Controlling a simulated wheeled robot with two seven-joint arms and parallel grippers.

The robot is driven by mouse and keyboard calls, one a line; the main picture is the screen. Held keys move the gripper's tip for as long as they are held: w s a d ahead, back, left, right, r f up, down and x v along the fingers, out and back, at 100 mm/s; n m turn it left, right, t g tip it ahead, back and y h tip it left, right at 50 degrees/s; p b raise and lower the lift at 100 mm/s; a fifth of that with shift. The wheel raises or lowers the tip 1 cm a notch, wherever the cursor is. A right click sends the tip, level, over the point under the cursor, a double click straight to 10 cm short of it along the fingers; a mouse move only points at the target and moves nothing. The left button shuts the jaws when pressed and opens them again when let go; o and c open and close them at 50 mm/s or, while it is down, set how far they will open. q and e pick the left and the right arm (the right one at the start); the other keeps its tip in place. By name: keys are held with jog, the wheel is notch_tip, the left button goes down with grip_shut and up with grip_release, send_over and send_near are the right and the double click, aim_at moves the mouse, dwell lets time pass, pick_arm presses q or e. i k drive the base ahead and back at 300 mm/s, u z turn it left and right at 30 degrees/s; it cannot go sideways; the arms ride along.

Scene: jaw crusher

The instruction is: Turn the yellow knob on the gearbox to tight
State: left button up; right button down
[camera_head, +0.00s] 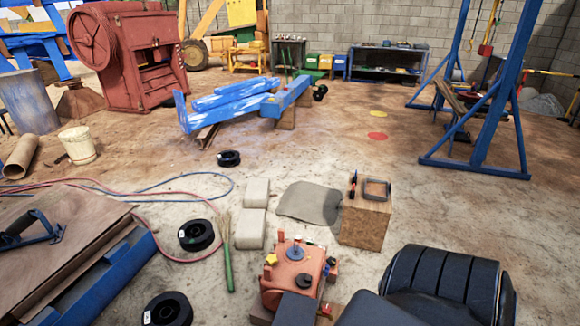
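The gearbox (288,277) is an orange-red housing at the bottom centre, standing on a wooden base. The yellow knob (271,259) is a small lobed knob on its upper left side. I cannot read its setting or any tight mark from here. Other small knobs and black fittings sit on the gearbox top and right side. Dark grey shapes at the bottom edge hide part of the gearbox's near side. No gripper fingers can be made out, and nothing touches the yellow knob.
A wooden block (365,224) with a clamp-like tool on top stands behind right. A black padded seat (440,282) fills the lower right. Pale blocks (250,228), a green-handled broom (228,265) and black spools (196,235) lie left.

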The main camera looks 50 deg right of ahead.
aim_at(272, 259)
jog(key=z, duration=3.1)
jog(key=i, duration=0.05)
jog(key=u, duration=1.05)
